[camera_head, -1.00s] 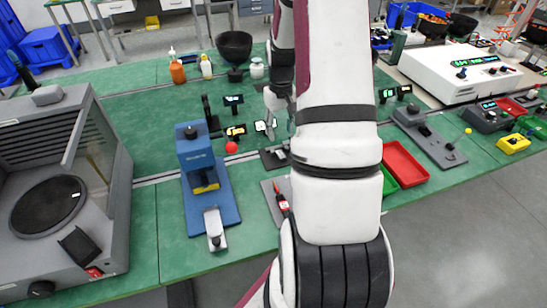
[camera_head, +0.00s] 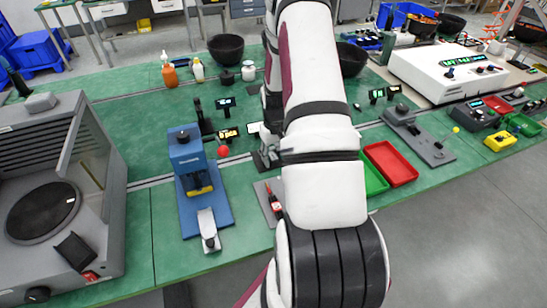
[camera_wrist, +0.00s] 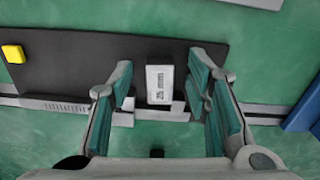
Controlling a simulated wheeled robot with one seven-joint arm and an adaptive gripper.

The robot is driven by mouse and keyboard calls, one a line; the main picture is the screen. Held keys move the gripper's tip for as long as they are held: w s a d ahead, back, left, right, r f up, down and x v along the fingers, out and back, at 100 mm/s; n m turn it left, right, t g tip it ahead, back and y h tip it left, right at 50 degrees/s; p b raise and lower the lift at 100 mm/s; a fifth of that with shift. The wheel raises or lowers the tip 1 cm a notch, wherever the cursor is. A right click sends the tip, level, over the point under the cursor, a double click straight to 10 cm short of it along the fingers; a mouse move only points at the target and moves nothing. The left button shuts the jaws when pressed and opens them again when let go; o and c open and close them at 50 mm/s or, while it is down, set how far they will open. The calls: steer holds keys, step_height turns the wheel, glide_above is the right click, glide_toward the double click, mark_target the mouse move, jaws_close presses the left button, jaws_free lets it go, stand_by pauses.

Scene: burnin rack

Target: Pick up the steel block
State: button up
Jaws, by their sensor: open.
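A small pale grey block (camera_wrist: 160,84) marked "25 mm" is in the middle of the wrist view, by the edge of a dark flat plate (camera_wrist: 90,65); it looks like the steel block. My gripper (camera_wrist: 161,78) is open, with its green-padded fingers on the left and right of the block and a gap on each side. I cannot tell how far above it the fingertips are. In the head view my arm hides most of the gripper, and I cannot make out the block there.
A yellow piece (camera_wrist: 13,54) sits at the plate's left end. A blue object (camera_wrist: 304,108) is at the wrist view's right edge. In the head view a blue press (camera_head: 190,160) stands left of my arm, and green (camera_head: 374,178) and red (camera_head: 391,163) trays lie right of it.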

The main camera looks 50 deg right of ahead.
jaws_close()
steer(key=shift+r, duration=0.15)
